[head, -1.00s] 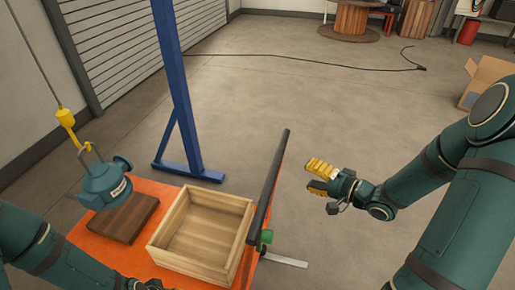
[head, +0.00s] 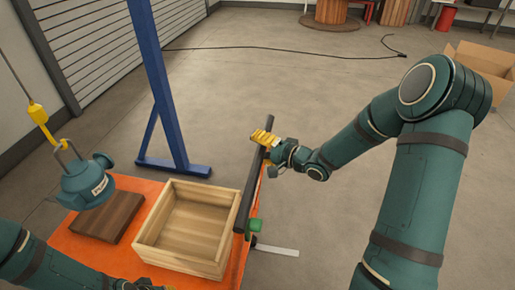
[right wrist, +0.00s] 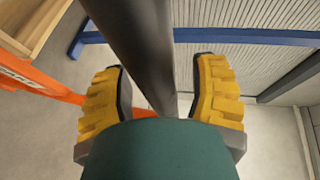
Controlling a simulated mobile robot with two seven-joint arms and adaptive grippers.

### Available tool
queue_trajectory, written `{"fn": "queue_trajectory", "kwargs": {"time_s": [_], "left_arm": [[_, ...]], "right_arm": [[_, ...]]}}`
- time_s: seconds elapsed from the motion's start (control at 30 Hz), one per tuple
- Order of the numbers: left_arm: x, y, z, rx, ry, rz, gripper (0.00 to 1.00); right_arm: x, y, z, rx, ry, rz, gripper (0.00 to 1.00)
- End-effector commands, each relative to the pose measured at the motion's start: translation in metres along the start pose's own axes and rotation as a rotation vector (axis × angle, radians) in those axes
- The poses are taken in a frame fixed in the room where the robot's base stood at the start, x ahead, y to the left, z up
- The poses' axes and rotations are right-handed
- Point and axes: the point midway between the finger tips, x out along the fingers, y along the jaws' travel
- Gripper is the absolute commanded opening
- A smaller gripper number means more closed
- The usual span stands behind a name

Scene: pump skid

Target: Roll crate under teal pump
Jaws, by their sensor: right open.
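The teal pump (head: 88,186) hangs from a yellow hook (head: 40,115) at the left, over a dark wooden block (head: 108,216). The open wooden crate (head: 150,241) stands empty on the orange cart (head: 75,246), right of the block. A dark bar (head: 252,180) runs along the cart's right side. My right gripper (head: 263,139) is at the bar's far part. In the right wrist view the gripper (right wrist: 160,90) is open, with the bar (right wrist: 140,45) between its yellow fingers and gaps beside it. My left gripper (head: 143,286) is at the bottom edge, mostly cut off.
A blue gantry post (head: 158,90) and its foot (head: 175,168) stand just behind the cart. A black cable (head: 250,48) lies on the floor farther back. A cardboard box (head: 480,70) stands at the right.

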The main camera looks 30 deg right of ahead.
Motion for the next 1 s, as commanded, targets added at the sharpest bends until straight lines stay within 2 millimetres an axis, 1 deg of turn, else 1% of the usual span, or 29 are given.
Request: {"fn": "queue_trajectory", "kwargs": {"time_s": [0.13,0.37,0.4,0.47,0.5,0.57,0.6,1.0], "left_arm": [[0.0014,-0.0004,-0.0003,0.0,0.001,0.0,0.0],[0.0011,-0.0004,-0.0004,0.0,0.001,0.0,0.0],[0.0011,-0.0004,-0.0003,0.0,0.001,0.0,0.0],[0.0011,-0.0004,-0.0003,0.0,0.001,0.0,0.0],[0.0012,-0.0004,-0.0003,0.0,0.001,0.0,0.0],[0.0012,-0.0004,-0.0003,0.0,0.001,0.0,0.0],[0.0012,-0.0004,-0.0003,0.0,0.001,0.0,0.0],[0.001,-0.0003,-0.0002,0.0,0.001,0.0,0.0]], "right_arm": [[0.0061,0.0003,0.0004,0.0,-0.001,0.0,0.59],[0.0064,-0.0002,0.0002,0.0,0.0,0.0,0.59],[0.0064,-0.0002,0.0002,0.0,0.0,0.0,0.58],[0.0063,-0.0002,0.0001,0.0,0.0,0.0,0.37],[0.0063,-0.0002,0.0002,0.0,0.0,0.0,0.23],[0.0063,-0.0002,0.0002,0.0,0.0,0.0,0.02],[0.0062,-0.0002,0.0002,0.0,0.0,0.0,0.0],[0.0058,-0.0006,-0.0002,-0.001,0.001,-0.001,0.0]]}}
